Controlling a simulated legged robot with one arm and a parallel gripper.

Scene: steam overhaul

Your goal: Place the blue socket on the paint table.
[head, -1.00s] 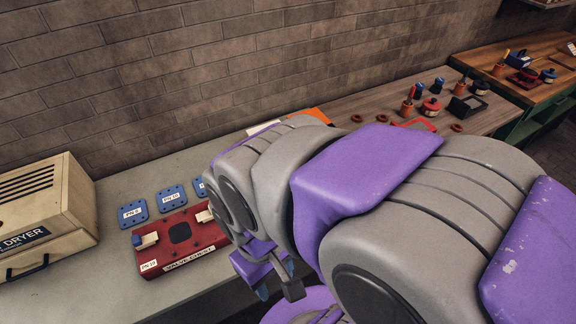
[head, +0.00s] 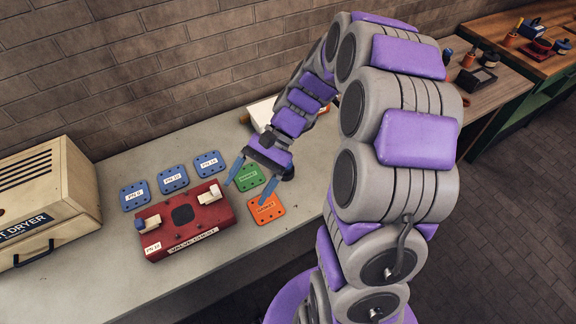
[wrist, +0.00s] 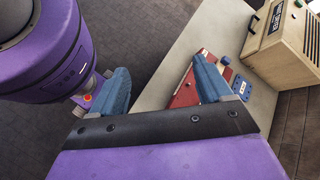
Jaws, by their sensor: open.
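My gripper (head: 249,180) is open and empty. In the head view its two blue fingers point down over the right part of the near grey table, close to the green plate. In the wrist view the fingers (wrist: 161,66) are apart with nothing between them. A small blue piece (head: 140,223) sits by a pale block at the left end of the red valve chest (head: 180,243); I cannot tell if it is the socket. A dark blue piece (head: 447,54) shows on the table behind my arm, partly hidden. No label marks a paint table in view.
Blue plates (head: 173,178), a green plate (head: 248,178) and an orange plate (head: 265,208) lie around the chest. A cream dryer box (head: 45,205) stands at left. A wooden-topped green bench (head: 500,32) holds several small items at far right. The grey table's front strip is clear.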

